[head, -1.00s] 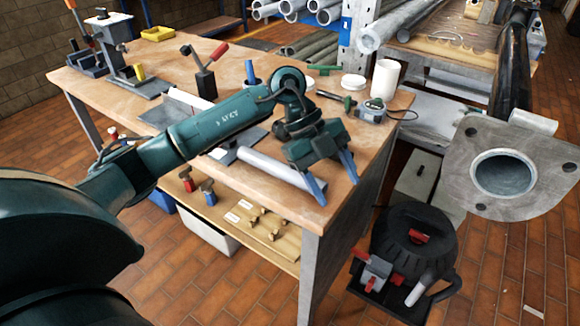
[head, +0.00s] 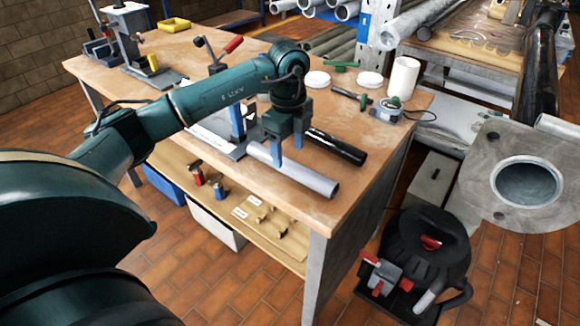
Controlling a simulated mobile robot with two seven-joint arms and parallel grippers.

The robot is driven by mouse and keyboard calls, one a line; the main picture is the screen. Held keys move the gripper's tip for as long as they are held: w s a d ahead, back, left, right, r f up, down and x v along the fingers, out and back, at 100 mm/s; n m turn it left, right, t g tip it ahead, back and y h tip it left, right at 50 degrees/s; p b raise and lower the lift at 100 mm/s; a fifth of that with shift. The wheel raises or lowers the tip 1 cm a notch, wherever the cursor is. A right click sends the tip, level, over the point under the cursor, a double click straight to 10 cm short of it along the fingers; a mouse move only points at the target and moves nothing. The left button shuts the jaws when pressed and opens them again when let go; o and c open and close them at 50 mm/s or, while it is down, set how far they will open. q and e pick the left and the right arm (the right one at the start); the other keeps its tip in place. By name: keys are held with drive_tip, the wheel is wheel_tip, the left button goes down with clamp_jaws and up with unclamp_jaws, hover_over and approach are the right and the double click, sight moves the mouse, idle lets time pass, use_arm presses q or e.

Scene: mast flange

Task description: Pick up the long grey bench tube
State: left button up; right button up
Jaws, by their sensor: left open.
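The long grey bench tube (head: 310,178) lies on the wooden bench near its front edge, slanting from the upper left to the lower right. My left gripper (head: 257,151) is open, with its blue fingers pointing down at the tube's far left end. I cannot tell whether a finger touches the tube. The lower right part of the tube is clear of the gripper. My right gripper is not in view.
A black cylinder (head: 337,147) lies just behind the tube on the bench (head: 385,140). White discs, a white cup (head: 403,78) and a small gauge-like device (head: 386,110) stand to the right. A grey flange plate (head: 490,165) is at the far right, above a black vacuum (head: 425,250).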

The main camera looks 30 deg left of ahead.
sight(290, 162)
use_arm(q)
drive_tip(key=f, duration=0.4)
drive_tip(key=shift+w+f, duration=0.25)
drive_tip(key=shift+f, duration=0.05)
drive_tip(key=c, duration=1.1)
drive_tip(key=shift+c, duration=0.2)
